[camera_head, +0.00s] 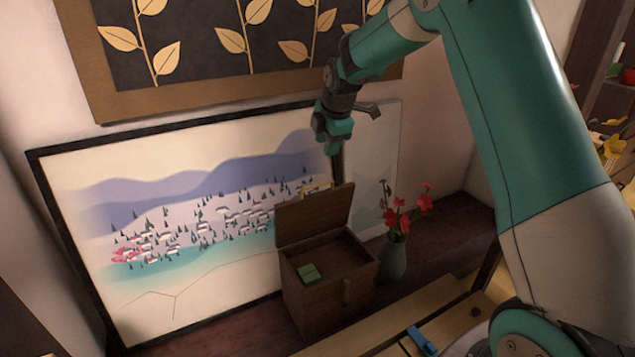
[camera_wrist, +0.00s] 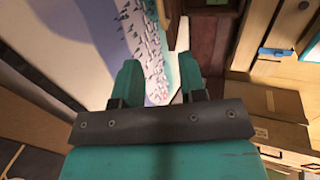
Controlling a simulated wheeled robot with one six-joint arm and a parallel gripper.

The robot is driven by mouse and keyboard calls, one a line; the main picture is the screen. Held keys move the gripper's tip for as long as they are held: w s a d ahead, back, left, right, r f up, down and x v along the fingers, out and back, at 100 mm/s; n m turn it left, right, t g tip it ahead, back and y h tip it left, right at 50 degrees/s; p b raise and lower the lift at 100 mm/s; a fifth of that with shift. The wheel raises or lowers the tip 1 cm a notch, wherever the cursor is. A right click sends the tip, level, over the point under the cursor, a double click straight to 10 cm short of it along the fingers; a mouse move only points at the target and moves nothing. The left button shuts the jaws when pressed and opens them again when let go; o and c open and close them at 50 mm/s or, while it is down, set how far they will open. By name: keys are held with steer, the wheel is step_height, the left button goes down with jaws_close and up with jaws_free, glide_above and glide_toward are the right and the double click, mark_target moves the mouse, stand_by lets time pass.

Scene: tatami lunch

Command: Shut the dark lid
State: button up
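The dark brown lid (camera_head: 313,214) stands open, tilted up from the back edge of a wooden box (camera_head: 328,290) in the head view. The box's inside is partly visible, and a small green block (camera_head: 308,272) sits at its front left. My gripper (camera_head: 337,170) points down at the lid's top edge, toward its right side. Its tips look close to or behind the lid; I cannot tell whether they touch it. In the wrist view my gripper (camera_wrist: 160,65) has its two teal fingers apart with nothing visible between them. I cannot clearly make out the lid there.
A framed landscape picture (camera_head: 180,270) leans on the wall behind the box. A grey vase (camera_head: 393,258) with red flowers (camera_head: 404,215) stands close to the box's right. A blue item (camera_head: 422,341) lies on light wood at the front. The dark shelf (camera_head: 455,230) is clear farther right.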

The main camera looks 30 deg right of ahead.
steer(key=b+x, duration=0.3)
steer(key=x, duration=1.2)
steer(key=shift+b, duration=0.3)
jaws_close()
